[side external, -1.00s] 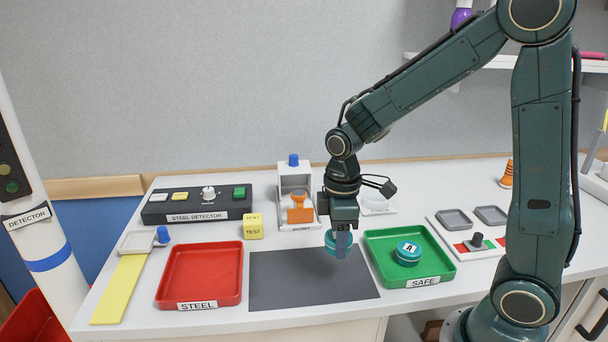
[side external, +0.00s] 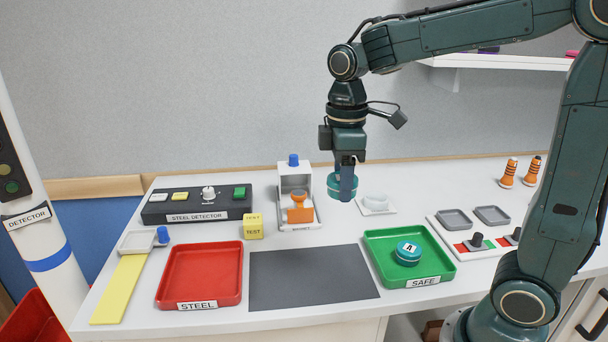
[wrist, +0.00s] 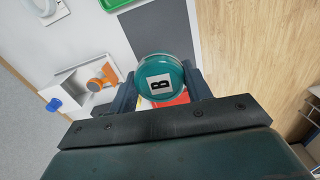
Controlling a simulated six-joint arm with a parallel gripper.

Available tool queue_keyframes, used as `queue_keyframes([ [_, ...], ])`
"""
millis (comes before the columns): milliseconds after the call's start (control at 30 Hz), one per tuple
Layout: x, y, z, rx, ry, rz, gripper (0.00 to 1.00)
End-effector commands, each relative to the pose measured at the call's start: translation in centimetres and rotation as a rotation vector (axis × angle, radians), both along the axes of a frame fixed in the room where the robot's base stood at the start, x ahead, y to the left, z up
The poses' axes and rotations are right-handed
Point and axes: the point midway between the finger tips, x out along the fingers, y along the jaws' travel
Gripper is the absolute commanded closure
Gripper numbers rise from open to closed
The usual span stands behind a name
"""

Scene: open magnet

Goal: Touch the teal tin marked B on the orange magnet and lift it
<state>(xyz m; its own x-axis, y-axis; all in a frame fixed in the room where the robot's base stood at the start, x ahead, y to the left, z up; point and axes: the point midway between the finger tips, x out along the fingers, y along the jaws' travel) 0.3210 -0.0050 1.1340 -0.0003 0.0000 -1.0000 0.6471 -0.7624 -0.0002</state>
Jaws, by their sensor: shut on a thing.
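The teal tin marked B (wrist: 158,75) is between my gripper's fingers in the wrist view, its B label facing the camera. In the side view my gripper (side external: 347,182) is shut on this teal tin (side external: 335,187) and holds it in the air, above and behind the dark mat. The orange magnet (side external: 299,207) sits in a white stand (side external: 294,178) with a blue knob, just left of the held tin. The magnet also shows in the wrist view (wrist: 97,82), left of the tin. The tin and magnet look apart.
A teal tin marked A (side external: 408,249) lies in the green SAFE tray (side external: 445,268). The red STEEL tray (side external: 232,298) is empty. The dark mat (side external: 312,277) is bare. A yellow TEST cube (side external: 253,226) and the steel detector box (side external: 190,207) stand at the left.

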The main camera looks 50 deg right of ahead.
Motion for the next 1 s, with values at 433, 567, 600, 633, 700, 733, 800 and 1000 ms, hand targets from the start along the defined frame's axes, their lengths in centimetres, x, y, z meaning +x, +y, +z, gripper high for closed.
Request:
queue_keyframes([
  [433,0.0,0.0,0.0,0.0,0.0,0.0,0.74],
  [567,0.4,-0.1,0.0,0.0,0.0,0.0,0.74],
  [600,0.7,-0.2,0.0,0.0,0.0,0.0,0.74],
  [633,0.9,-0.3,0.0,0.0,0.001,0.0,0.74],
  [700,1.6,-0.5,0.0,0.0,0.0,-0.001,0.74],
  [733,1.9,-0.7,0.0,0.0,0.0,-0.001,0.74],
  [800,3.0,-1.1,0.0,0.0,0.0,-0.002,0.74],
  [1000,6.8,-2.7,-0.2,0.0,0.001,-0.003,0.74],
])
